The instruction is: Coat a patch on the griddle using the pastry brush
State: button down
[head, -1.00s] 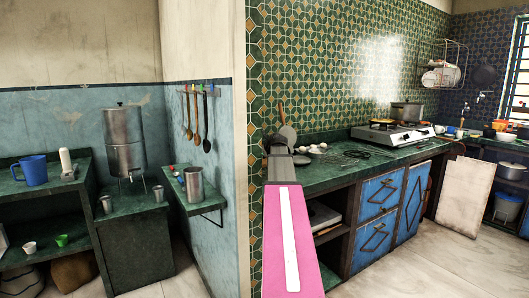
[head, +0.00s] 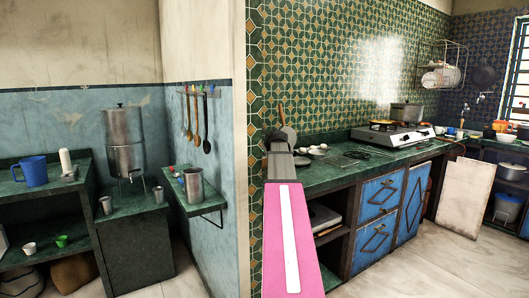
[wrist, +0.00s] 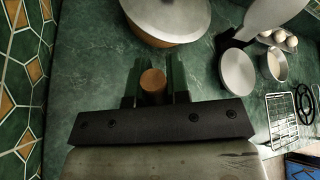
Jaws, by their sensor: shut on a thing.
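My gripper (wrist: 153,88) is shut on a round, brown wooden handle end (wrist: 153,81), seen end-on between its dark fingers in the wrist view. I take this to be the pastry brush; its bristles are hidden. In the head view my gripper (head: 281,146) is at the left end of the green counter, and its fingertips are hard to make out. The hotplate (head: 398,137) stands farther right along the counter. A dark, shallow pan (head: 382,125), possibly the griddle, sits on its left side, well apart from my gripper.
A lidded pot (wrist: 165,20) with a brown rim lies just beyond my gripper. A grey round dish (wrist: 238,72), a small tin (wrist: 273,66), eggs (wrist: 285,40) and a wire rack (wrist: 281,117) are to the right. A metal pot (head: 407,112) stands behind the hotplate.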

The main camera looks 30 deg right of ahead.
notch_tip(320, 180, up, 5)
jog(key=shift+f, duration=0.1)
dwell(0.5)
jog(key=shift+s, duration=0.1)
dwell(0.6)
